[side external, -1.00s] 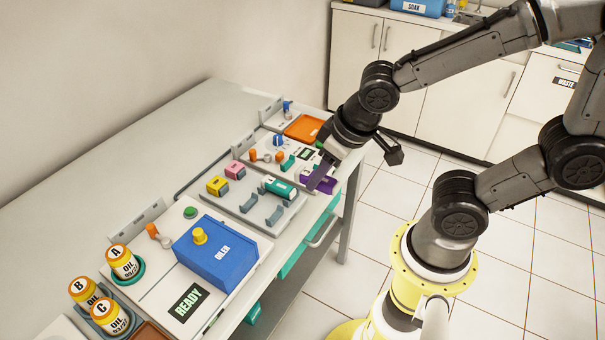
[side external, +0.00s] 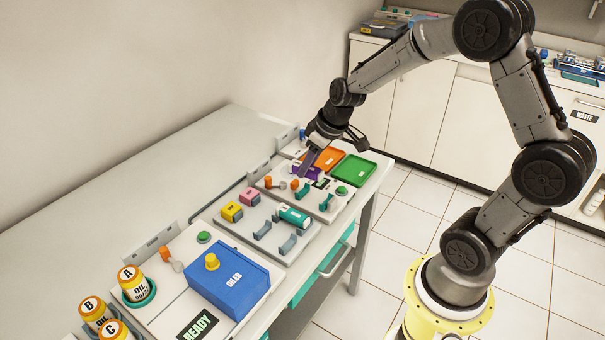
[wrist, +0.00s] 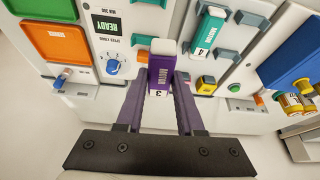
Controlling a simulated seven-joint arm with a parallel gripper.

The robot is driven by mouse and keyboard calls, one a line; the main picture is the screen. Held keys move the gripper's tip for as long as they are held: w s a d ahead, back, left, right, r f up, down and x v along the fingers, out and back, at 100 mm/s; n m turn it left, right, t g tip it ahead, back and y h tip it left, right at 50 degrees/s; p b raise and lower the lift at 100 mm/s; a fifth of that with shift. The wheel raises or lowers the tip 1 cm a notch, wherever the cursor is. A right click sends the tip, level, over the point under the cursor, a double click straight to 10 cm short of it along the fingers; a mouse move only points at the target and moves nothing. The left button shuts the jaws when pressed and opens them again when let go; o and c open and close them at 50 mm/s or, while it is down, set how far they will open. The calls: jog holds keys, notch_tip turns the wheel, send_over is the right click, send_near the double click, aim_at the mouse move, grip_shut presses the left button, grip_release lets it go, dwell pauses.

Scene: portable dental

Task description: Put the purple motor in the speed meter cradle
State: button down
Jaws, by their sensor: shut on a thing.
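My gripper (wrist: 163,84) is shut on the purple motor (wrist: 162,66), marked MOTOR 3, with one finger on each side. In the side external view, my gripper (side external: 306,164) and the purple motor (side external: 317,172) are over the back part of the speed meter panel (side external: 345,200). In the wrist view, the panel has a READY display (wrist: 107,24) and a blue speed knob (wrist: 114,67). Teal supports (wrist: 140,40), which look like its cradle, show beside the motor's far end. The motor partly hides them, and I cannot tell whether it touches them.
A motor rack holds the teal MOTOR 4 (side external: 294,216), a yellow motor (side external: 232,212) and a pink motor (side external: 250,197). Orange (side external: 329,157) and green (side external: 355,168) trays lie beyond the panel. A blue oiler (side external: 228,278) and oil cans (side external: 137,284) stand nearer.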

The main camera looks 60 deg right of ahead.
jog(key=shift+m, duration=0.4)
jog(key=shift+s+d+f, duration=0.15)
jog(key=shift+d+f, duration=0.3)
jog(key=shift+f, duration=1)
jog(key=shift+s+d+f, duration=0.2)
jog(key=shift+d+f, duration=0.25)
jog(key=shift+f, duration=0.95)
jog(key=shift+s+d+f, duration=0.15)
jog(key=shift+d+f, duration=0.3)
jog(key=shift+f, duration=1)
jog(key=shift+f, duration=0.1)
jog(key=shift+c, duration=2.2)
grip_release()
